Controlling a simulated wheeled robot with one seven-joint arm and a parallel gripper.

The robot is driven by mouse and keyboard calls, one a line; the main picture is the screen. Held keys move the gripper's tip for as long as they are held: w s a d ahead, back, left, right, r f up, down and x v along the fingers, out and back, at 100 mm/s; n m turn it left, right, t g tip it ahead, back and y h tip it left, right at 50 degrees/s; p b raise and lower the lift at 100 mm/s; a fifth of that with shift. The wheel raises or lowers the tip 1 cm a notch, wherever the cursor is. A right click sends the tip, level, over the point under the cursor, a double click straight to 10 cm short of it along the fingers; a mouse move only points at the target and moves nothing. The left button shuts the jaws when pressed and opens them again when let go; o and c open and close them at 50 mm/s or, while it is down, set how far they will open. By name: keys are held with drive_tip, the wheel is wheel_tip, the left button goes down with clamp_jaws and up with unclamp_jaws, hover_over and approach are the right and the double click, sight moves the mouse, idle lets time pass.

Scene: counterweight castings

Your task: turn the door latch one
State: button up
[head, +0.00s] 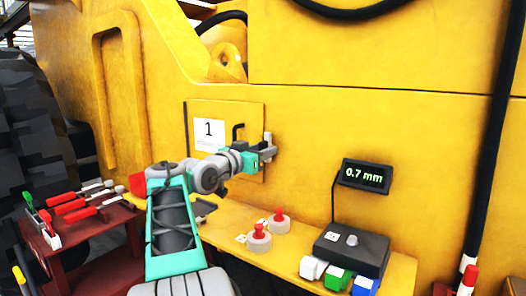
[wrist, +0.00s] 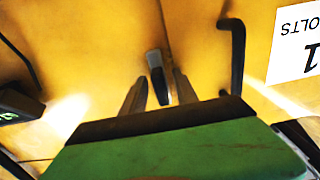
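The yellow door (head: 226,112) carries a white label with a 1 and sits on the yellow machine side. Its latch (head: 267,137) is a small grey upright piece at the door's right edge. My gripper (head: 271,150) is at the latch, its fingers pointing toward the panel. In the wrist view the dark grey latch (wrist: 156,72) lies between the two fingertips of my gripper (wrist: 159,82). The fingers are apart, with narrow gaps seen on both sides of the latch. The fingers partly hide the latch in the head view.
A bent black handle (head: 237,131) sits on the door left of the latch; it also shows in the wrist view (wrist: 236,50). A display (head: 364,176) reading 0.7 mm stands right. Below are red-topped weights (head: 279,222) on a yellow ledge. A red tool cart (head: 95,228) stands left.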

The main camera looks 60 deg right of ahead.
drive_tip(key=w+a, duration=0.1)
drive_tip(key=a, duration=0.6)
drive_tip(key=shift+a, duration=0.35)
drive_tip(key=shift+w, duration=0.1)
